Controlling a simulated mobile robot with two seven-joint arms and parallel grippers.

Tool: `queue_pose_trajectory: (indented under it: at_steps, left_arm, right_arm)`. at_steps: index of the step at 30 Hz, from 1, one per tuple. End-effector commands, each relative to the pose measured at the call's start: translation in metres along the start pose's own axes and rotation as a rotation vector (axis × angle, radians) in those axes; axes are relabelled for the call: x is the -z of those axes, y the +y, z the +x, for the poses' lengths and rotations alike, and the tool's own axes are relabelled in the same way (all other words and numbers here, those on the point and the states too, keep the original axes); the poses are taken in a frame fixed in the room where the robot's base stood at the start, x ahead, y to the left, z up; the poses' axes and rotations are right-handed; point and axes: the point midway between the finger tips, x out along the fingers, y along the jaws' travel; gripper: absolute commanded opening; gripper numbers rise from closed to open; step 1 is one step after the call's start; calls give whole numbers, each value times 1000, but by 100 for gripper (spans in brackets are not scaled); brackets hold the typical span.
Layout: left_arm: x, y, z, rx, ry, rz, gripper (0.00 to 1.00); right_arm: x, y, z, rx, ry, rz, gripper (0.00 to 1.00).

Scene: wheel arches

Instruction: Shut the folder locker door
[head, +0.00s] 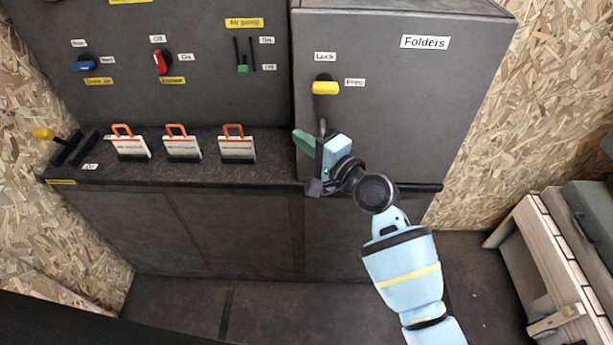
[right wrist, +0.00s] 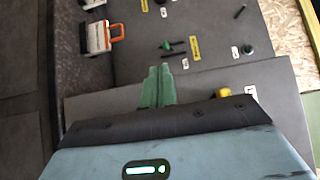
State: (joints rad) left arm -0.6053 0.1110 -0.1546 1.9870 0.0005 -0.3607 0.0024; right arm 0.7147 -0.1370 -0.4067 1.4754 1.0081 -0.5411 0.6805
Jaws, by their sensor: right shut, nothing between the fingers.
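The folder locker is a grey box at the right of the head view, with its door (head: 440,100) facing me and a "Folders" label near the top. The door looks about flush with the box; I cannot tell whether a small gap is left. Its yellow latch knob (head: 325,88) lies level, towards the "Free" label. My right gripper (head: 304,142) is at the door's lower left edge, its green fingers shut and empty. In the right wrist view the fingers (right wrist: 157,88) are together beside the grey door (right wrist: 265,85); contact is unclear. My left gripper is not in view.
A control panel (head: 190,30) with coloured switches stands left of the locker. Several white cards with orange handles (head: 182,146) stand on the dark ledge (head: 270,172). A wooden bench (head: 555,245) is at the right. The floor in front is clear.

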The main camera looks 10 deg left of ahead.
Motion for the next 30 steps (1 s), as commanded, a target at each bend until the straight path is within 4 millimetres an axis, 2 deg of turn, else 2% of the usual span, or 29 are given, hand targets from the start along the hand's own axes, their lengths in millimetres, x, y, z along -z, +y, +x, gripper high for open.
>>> queue_pose_trajectory:
  at_steps: [9,15,30]
  left_arm:
    - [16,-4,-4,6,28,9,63]
    - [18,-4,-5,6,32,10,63]
    - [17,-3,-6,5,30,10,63]
  right_arm:
    - [-39,-1,-40,0,-2,-1,0]
    - [-54,0,-57,-3,-2,1,0]
    - [-60,2,-63,-4,-2,0,0]
